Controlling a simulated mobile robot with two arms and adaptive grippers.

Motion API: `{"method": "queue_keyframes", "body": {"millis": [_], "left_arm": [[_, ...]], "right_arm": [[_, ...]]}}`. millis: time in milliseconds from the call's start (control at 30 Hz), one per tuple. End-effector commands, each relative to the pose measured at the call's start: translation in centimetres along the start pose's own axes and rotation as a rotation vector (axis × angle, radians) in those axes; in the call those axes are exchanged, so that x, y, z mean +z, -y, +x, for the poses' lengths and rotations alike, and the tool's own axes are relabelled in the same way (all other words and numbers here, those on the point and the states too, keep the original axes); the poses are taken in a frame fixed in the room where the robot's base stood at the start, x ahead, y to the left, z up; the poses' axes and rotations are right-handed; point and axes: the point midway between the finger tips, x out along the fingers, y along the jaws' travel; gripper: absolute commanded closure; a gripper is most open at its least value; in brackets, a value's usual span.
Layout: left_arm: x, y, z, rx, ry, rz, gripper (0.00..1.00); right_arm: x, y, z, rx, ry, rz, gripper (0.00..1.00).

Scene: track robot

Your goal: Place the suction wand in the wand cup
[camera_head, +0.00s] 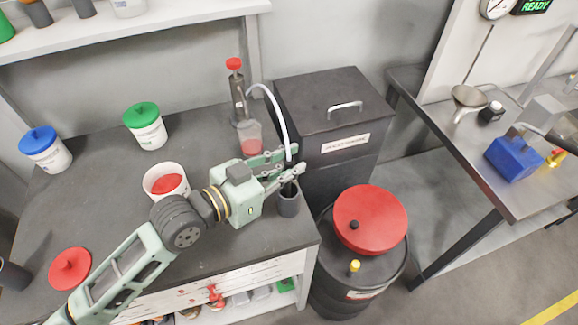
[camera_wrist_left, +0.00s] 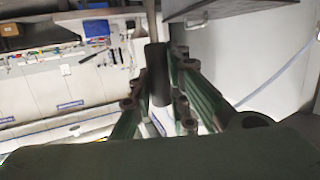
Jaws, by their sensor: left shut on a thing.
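My left gripper (camera_head: 290,165) reaches in from the left and is shut on the suction wand. A white hose (camera_head: 281,122) curves from the pump (camera_head: 238,97) down to the wand between the fingers. The dark wand cup (camera_head: 289,203) stands near the right edge of the bench, directly below the fingertips. The wand's lower end is mostly hidden by the fingers, and I cannot tell whether it is inside the cup. In the left wrist view, a dark cylinder (camera_wrist_left: 157,75), seemingly the wand's grip, shows between the fingers (camera_wrist_left: 158,90). My right gripper is out of view.
On the bench (camera_head: 105,210) are a green-lidded tub (camera_head: 145,125), a blue-lidded tub (camera_head: 45,148), an open tub with red contents (camera_head: 166,182) and a red lid (camera_head: 69,268). A dark cabinet (camera_head: 330,115) and a drum with a red lid (camera_head: 370,218) stand right of the bench.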

Motion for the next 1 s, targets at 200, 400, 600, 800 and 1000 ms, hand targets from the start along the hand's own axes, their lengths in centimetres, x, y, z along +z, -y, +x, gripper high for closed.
{"method": "queue_keyframes", "body": {"millis": [200, 400, 600, 800, 1000], "left_arm": [[0.4, 0.0, 0.1, 0.0, -0.003, 0.001, 1.0], [0.8, 0.0, 0.2, 0.0, -0.002, 0.001, 1.0], [0.8, 0.0, 0.1, 0.0, -0.001, 0.001, 0.7], [0.8, 0.0, 0.1, 0.0, -0.001, 0.001, 0.66], [0.4, 0.0, 0.1, -0.001, -0.002, 0.001, 0.66]], "right_arm": [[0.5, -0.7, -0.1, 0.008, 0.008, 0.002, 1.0], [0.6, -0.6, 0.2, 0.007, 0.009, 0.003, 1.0], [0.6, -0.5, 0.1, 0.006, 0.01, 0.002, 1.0], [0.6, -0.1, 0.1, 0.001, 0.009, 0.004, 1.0], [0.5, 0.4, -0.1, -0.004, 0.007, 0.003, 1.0]]}}
